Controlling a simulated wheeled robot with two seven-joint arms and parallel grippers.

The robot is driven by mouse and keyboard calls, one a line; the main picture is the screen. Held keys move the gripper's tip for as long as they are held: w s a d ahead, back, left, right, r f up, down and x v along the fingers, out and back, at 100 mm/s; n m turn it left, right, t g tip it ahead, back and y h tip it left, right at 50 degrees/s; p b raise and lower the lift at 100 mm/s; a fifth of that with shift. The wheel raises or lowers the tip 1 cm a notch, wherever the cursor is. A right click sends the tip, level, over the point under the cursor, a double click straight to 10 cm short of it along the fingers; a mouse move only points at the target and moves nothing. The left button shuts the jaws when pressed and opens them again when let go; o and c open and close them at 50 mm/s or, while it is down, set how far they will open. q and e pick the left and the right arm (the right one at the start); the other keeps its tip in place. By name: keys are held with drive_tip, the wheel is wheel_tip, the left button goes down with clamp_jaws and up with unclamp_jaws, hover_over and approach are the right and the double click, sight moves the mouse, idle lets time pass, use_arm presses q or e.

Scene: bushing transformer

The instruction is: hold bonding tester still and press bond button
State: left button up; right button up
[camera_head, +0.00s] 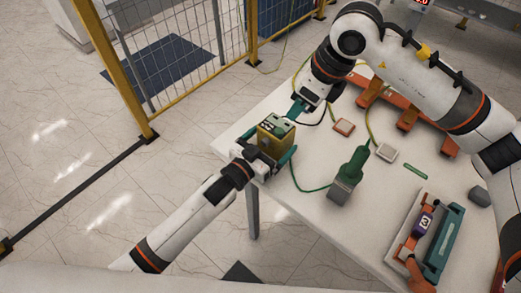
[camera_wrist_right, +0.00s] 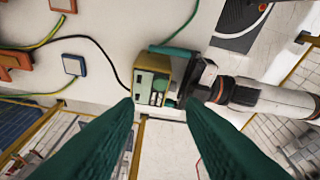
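The bonding tester, a small yellow box with a green panel (camera_head: 274,138), is at the table's left edge. It also shows in the right wrist view (camera_wrist_right: 151,82), with its panel facing the camera. My left gripper (camera_head: 266,155) has its green fingers on both sides of the tester and is shut on it. My right gripper (camera_head: 296,108) is just behind and above the tester in the head view. In the right wrist view its dark green fingers (camera_wrist_right: 160,104) are apart with nothing between them, pointing toward the tester. I cannot make out which panel feature is the bond button.
On the white table (camera_head: 316,212) are a green-handled tool (camera_head: 350,175), square pads (camera_head: 386,152), orange holders (camera_head: 407,118) and a tray (camera_head: 432,238). A green cable (camera_head: 308,190) lies between the tester and tool. A yellow-framed fence (camera_head: 190,50) stands behind.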

use_arm(q)
drive_tip(key=shift+w+d, duration=0.35)
drive_tip(key=shift+w, duration=0.1)
drive_tip(key=c, duration=1.4)
use_arm(e)
drive_tip(key=shift+c, duration=0.2)
clamp_jaws()
idle(0.3)
